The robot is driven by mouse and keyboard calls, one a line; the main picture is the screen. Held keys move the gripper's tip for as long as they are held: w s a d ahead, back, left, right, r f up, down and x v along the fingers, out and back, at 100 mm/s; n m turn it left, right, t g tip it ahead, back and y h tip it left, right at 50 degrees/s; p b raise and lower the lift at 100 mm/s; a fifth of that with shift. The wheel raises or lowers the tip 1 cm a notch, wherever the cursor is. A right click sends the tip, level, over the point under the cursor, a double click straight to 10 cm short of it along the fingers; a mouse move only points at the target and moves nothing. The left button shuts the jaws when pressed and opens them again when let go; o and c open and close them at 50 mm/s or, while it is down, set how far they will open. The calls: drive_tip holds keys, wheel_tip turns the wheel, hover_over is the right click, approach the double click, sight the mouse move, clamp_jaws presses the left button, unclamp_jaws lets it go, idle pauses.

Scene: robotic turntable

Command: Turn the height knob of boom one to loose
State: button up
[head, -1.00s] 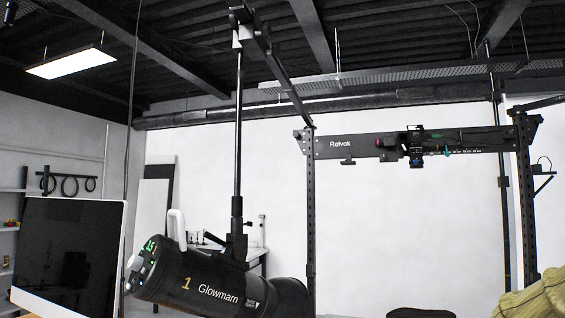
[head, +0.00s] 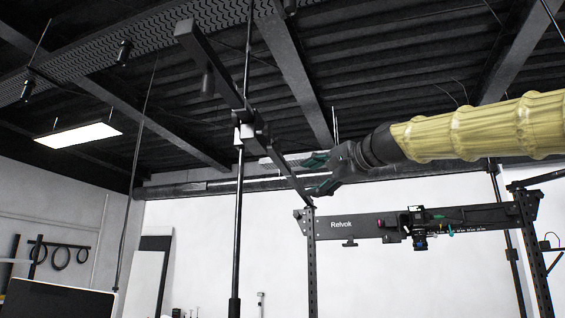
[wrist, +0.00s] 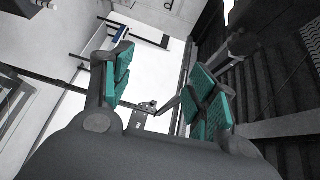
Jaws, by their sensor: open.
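I cannot make out the height knob for certain among the dark parts around this block. The lamp marked 1 is outside the current head view. My gripper (head: 312,174), with teal finger pads, is open and empty to the right of the block and somewhat lower, pointing left. In the wrist view my gripper (wrist: 162,88) shows its pads wide apart with nothing held between them.
A black rig labelled Relvok (head: 365,225) carries a camera device (head: 418,228) at the lower right. A ceiling light panel (head: 77,134) hangs at the left. A dark monitor (head: 58,300) stands at the lower left. Dark beams cross the ceiling.

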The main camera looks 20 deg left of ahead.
drive_tip(key=y, duration=0.1)
approach(279, 145)
drive_tip(key=d, duration=0.2)
drive_tip(key=shift+n+g+y, duration=0.3)
drive_tip(key=p+x, duration=0.2)
drive_tip(key=x, duration=0.2)
drive_tip(key=p+x, duration=0.3)
drive_tip(key=x, duration=0.2)
drive_tip(key=shift+s+r, duration=0.15)
drive_tip(key=shift+r, duration=0.05)
drive_tip(key=shift+p+x, duration=0.4)
drive_tip(key=shift+x, duration=0.4)
drive_tip(key=shift+f, duration=0.15)
drive_tip(key=shift+d, duration=0.1)
drive_tip(key=c, duration=1)
